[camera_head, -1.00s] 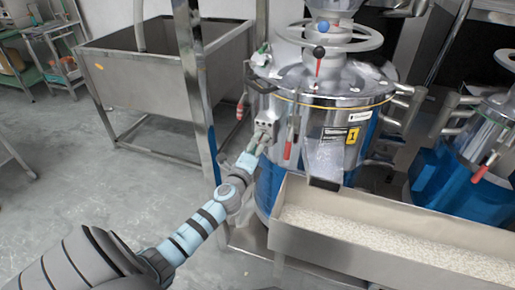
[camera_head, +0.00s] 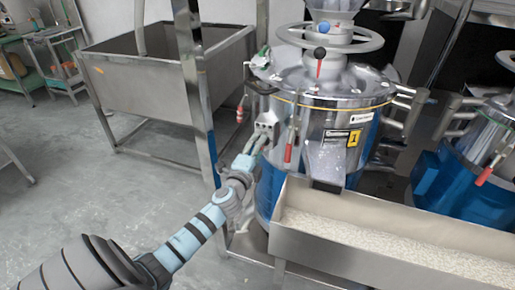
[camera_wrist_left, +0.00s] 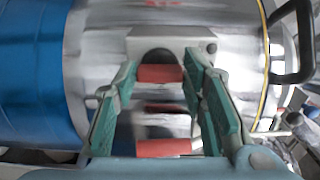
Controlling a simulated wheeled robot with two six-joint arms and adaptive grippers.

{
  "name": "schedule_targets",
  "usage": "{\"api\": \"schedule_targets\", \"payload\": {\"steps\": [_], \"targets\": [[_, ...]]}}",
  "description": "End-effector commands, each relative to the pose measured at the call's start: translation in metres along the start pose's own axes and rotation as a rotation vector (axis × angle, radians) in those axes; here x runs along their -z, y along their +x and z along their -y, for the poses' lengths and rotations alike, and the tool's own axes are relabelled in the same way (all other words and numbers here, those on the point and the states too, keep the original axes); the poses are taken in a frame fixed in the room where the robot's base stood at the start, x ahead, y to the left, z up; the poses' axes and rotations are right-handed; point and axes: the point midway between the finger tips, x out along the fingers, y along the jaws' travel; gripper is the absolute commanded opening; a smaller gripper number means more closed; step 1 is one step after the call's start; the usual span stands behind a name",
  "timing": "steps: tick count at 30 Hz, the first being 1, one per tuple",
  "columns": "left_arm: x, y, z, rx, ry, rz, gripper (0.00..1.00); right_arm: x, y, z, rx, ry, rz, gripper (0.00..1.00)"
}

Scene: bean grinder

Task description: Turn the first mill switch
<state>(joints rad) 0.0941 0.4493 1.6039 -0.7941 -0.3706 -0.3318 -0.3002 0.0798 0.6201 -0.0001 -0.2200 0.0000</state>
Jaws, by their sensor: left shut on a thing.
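The first mill (camera_head: 330,110) is a shiny steel drum with a blue lower part and a yellow "1" label. Its switch (camera_head: 266,124) is a small grey housing on the drum's left front. My left gripper (camera_head: 257,143) reaches up to it from the lower left. In the left wrist view, the gripper's green-padded fingers (camera_wrist_left: 160,78) are shut on the switch's red-ended piece (camera_wrist_left: 160,73), in front of a black round part and a metal plate. A second red piece (camera_wrist_left: 163,147) lies lower between the fingers. The right gripper is not in view.
A steel trough (camera_head: 370,235) with pale grains stands in front of the mill. A red-handled lever (camera_head: 288,152) hangs right of the switch. A second mill (camera_head: 480,150) is at the right, a steel sink (camera_head: 150,75) at the back left.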

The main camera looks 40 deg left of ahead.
Motion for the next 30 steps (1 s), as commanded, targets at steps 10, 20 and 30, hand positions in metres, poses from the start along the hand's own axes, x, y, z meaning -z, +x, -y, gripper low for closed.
{"api": "schedule_targets", "payload": {"steps": [10, 20, 30], "targets": [[0.0, 0.0, -0.001, -0.002, 0.0, 0.001, 0.58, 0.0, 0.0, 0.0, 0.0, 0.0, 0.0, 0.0], [0.0, -0.015, -0.001, -0.002, 0.002, -0.001, 0.58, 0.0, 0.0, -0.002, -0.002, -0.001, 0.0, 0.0], [0.0, -0.103, -0.002, -0.004, 0.001, 0.0, 0.58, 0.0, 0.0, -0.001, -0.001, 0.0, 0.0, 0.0]]}}
